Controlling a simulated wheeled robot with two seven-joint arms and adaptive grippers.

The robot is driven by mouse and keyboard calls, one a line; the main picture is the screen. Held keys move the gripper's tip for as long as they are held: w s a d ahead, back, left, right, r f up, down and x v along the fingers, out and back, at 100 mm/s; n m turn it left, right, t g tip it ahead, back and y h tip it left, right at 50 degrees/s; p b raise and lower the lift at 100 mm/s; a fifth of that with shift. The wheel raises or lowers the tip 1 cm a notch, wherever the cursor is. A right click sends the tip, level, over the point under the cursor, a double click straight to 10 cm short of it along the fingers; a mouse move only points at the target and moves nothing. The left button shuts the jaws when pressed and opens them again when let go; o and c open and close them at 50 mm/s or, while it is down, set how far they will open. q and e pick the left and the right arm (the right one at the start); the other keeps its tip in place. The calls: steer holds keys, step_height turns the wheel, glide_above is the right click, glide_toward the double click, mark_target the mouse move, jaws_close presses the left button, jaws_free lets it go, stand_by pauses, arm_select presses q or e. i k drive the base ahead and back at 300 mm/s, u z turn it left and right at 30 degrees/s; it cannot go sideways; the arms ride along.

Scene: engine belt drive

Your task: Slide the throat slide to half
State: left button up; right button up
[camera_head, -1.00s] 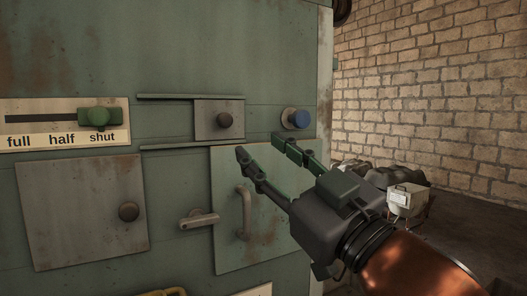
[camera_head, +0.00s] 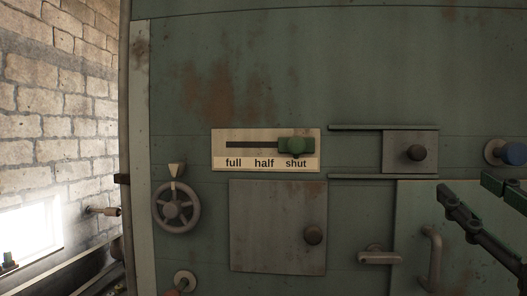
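The throat slide, a green block with a round green knob (camera_head: 296,147), sits at the right end of a dark slot on a cream label plate (camera_head: 219,151). The plate reads full, half, shut from left to right, and the knob stands above "shut". My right gripper (camera_head: 474,190) shows at the right edge, with its two dark green fingers spread apart and nothing between them. It is well to the right of the slide and lower, in front of a door with a handle. My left gripper is not in view.
A handwheel (camera_head: 176,207) is left of a square hatch (camera_head: 265,225) below the plate. A sliding panel with a dark knob (camera_head: 416,153) and a blue button (camera_head: 512,153) are to the right. A door handle (camera_head: 434,257) stands out lower right.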

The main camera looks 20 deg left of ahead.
mark_target(296, 146)
steer(key=u, duration=0.4)
steer(key=k, duration=0.35)
steer(key=u, duration=0.9)
steer(key=k, duration=1.55)
steer(key=z, duration=0.8)
